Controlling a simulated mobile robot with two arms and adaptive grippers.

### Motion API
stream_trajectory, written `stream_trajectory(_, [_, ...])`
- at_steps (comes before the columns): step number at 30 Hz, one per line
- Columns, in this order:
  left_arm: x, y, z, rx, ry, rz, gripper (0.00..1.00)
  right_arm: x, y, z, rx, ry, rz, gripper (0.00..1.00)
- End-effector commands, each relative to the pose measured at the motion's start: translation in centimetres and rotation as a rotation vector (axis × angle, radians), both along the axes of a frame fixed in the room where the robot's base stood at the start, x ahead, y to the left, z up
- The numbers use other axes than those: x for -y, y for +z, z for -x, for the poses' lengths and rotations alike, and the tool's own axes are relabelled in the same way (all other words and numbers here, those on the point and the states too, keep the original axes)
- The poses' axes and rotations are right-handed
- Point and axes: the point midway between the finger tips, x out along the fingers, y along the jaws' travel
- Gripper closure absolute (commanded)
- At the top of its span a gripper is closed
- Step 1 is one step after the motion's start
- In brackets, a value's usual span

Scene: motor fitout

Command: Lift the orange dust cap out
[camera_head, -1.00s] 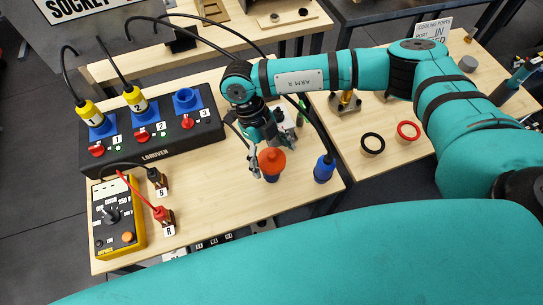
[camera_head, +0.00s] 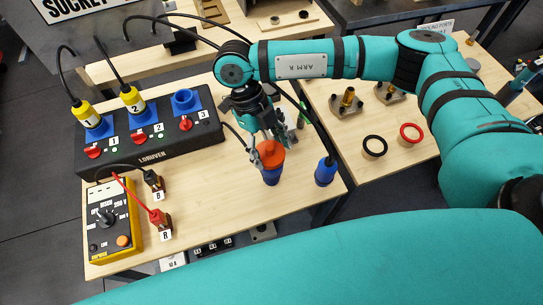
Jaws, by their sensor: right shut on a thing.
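The orange dust cap (camera_head: 271,154) is at the front middle of the wooden table, at the top of a blue cup-like piece (camera_head: 271,176). My right gripper (camera_head: 270,147) is over the cap, shut on it, with a finger at its left side and the other at its far right. The gripper hides part of the cap's top. Whether the cap is seated in the blue piece or a little raised I cannot tell. My left gripper is not in view.
A blue plug (camera_head: 325,170) on a black cable stands close to the right. A black socket box (camera_head: 150,150) with yellow plugs is at the left, with a yellow meter (camera_head: 112,225) in front.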

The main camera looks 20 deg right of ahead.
Motion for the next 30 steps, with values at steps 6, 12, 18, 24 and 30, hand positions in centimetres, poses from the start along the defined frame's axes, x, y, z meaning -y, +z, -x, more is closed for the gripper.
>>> stream_trajectory(6, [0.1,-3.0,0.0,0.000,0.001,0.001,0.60,-5.5,-0.3,-0.9,-0.001,0.006,-0.004,0.55])
stream_trajectory(12, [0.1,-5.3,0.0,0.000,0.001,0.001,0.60,-10.7,0.2,-2.0,0.000,0.005,-0.002,0.55])
stream_trajectory(18, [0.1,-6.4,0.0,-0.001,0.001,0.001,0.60,-14.0,0.8,-2.8,-0.002,0.001,-0.001,0.55])
stream_trajectory(24, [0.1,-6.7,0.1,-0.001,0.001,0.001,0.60,-15.3,1.2,-3.0,-0.003,0.002,-0.002,0.55])
stream_trajectory(30, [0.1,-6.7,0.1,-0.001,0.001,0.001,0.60,-15.3,1.3,-3.0,-0.003,0.002,-0.002,0.55])
